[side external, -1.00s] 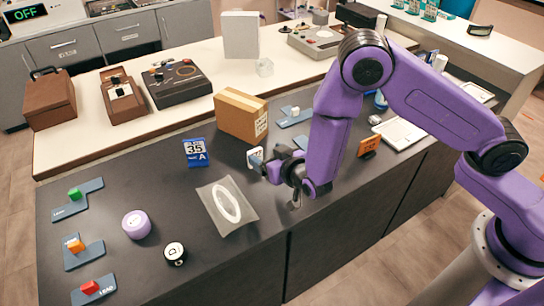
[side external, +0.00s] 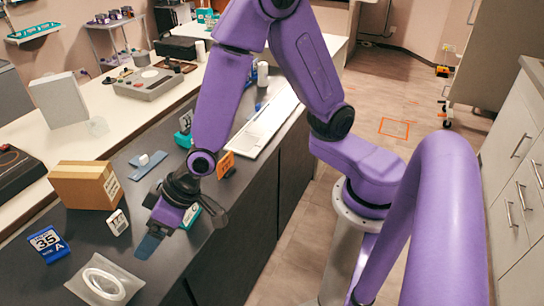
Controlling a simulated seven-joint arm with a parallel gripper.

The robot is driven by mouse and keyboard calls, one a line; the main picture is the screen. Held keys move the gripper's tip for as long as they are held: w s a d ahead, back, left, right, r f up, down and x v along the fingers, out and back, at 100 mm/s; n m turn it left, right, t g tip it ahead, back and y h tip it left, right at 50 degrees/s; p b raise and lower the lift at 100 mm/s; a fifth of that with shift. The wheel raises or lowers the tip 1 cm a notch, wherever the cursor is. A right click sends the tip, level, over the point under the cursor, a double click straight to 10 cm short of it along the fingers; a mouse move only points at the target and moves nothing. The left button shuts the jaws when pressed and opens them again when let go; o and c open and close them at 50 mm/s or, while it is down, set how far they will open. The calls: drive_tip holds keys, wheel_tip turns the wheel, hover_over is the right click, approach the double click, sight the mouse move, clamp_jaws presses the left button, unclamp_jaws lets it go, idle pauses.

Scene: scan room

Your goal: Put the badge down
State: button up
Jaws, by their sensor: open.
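A small white tag-like block with dark print (side external: 118,222), which may be the badge, stands on the dark counter (side external: 100,260), tilted a little in the picture. My gripper (side external: 146,224) is low over the counter just right of it, jaws open, with one dark blue fingertip near the viewer. I see a narrow gap between the fingers and the white block; whether they touch I cannot tell. A blue card reading "35 A" (side external: 48,243) stands farther left on the counter.
A cardboard box (side external: 86,184) stands behind the white block. A clear bag with a white ring (side external: 104,282) lies in front. A teal-and-white item (side external: 190,217) is partly hidden behind my gripper.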

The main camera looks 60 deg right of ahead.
drive_tip(key=s+d+r+n+g+h, duration=0.2)
drive_tip(key=s+d+r+n, duration=0.1)
drive_tip(key=s+d, duration=0.7)
drive_tip(key=s+d+r+n+g+h, duration=0.3)
drive_tip(key=s+d+r, duration=0.3)
drive_tip(key=s+d, duration=0.3)
drive_tip(key=d+n, duration=0.1)
drive_tip(key=d, duration=0.2)
drive_tip(key=shift+s+n, duration=0.3)
drive_tip(key=shift+s, duration=0.05)
